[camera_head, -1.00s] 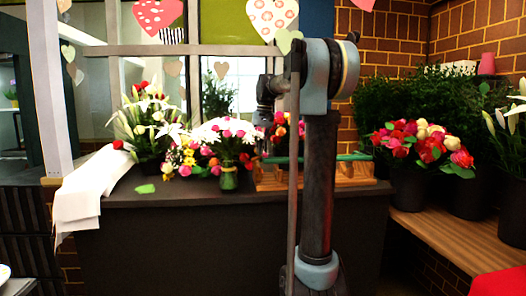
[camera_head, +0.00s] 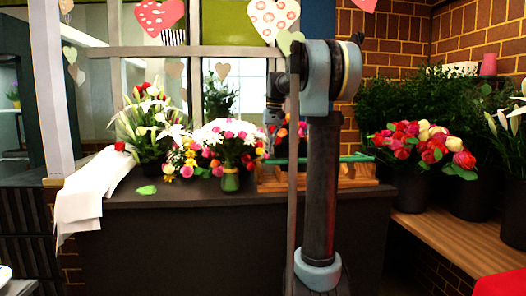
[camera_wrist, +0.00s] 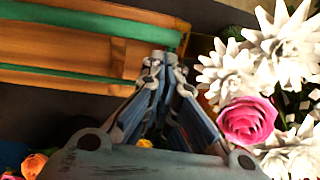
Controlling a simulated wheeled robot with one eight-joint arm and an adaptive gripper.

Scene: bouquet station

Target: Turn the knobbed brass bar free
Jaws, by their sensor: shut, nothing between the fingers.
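I cannot make out a knobbed brass bar clearly in either view. A wooden stand (camera_head: 352,175) with green strips sits on the dark counter, partly behind my arm. In the wrist view, the wooden stand (camera_wrist: 60,58) and its green strip (camera_wrist: 75,26) run across the upper left. My gripper (camera_wrist: 160,62) is shut and empty, its fingertips overlapping the stand's right end in the picture. I cannot tell whether they touch it. In the head view, my arm and the flowers hide most of the gripper.
A bouquet of white and pink flowers (camera_head: 228,142) stands close left of the stand. A pink rose (camera_wrist: 247,121) is close to the right of my fingers. White paper (camera_head: 88,195) hangs over the counter's left end. Red and cream roses (camera_head: 425,148) stand right.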

